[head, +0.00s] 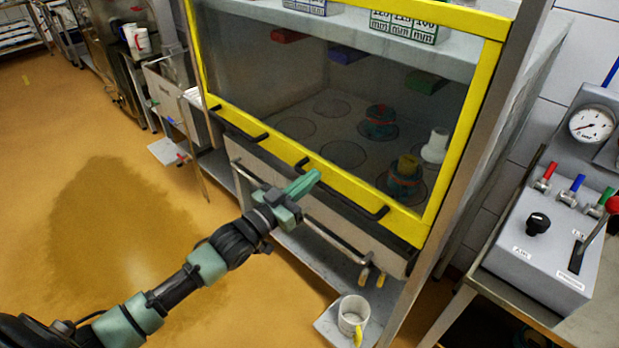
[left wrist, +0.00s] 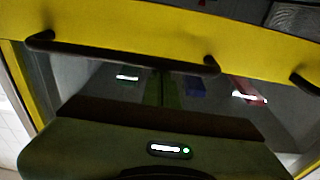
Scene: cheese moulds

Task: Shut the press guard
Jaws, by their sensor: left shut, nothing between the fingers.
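The press guard (head: 462,17) is a clear panel in a yellow frame on the front of the press. In the head view its lower bar lies along the front edge of the press bed; I cannot tell whether it is fully seated. Black handles (head: 240,122) run along that bar. The left wrist view shows the yellow bar (left wrist: 150,22) and a black handle (left wrist: 120,58) close up. My left gripper (head: 314,176) is shut and empty, its tips at or just in front of the lower bar; contact is unclear. My right gripper is out of view.
Behind the panel, moulds (head: 380,124) and a white piece (head: 435,147) stand on the bed. A control box (head: 550,230) with a gauge is at the right. A white mug (head: 353,316) stands below the press. The orange floor (head: 60,120) at left is open.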

